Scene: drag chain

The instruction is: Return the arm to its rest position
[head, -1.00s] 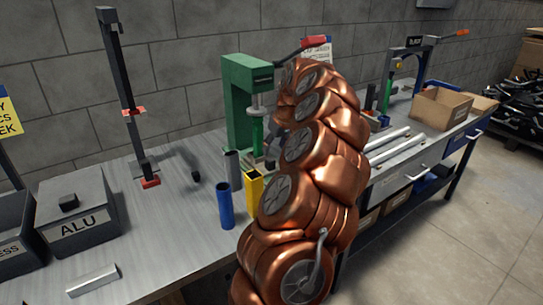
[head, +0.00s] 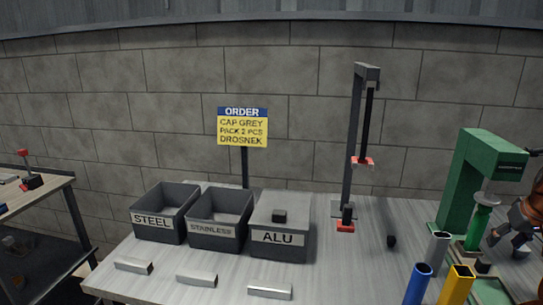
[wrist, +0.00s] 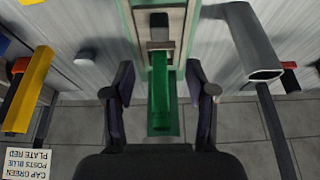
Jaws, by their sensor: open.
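My gripper (wrist: 162,88) is open in the wrist view, with its two dark fingers apart. In the head view, only part of my copper arm shows at the right edge, beside the green press (head: 465,180). The rest of the arm is out of the picture.
A yellow tube (wrist: 28,88) and a grey tube (wrist: 255,45) flank the gripper in the wrist view. A blue tube (head: 418,284) stands on the bench. Bins marked STEEL (head: 160,222), STAINLESS (head: 212,232) and a lidded ALU box (head: 280,240) stand left.

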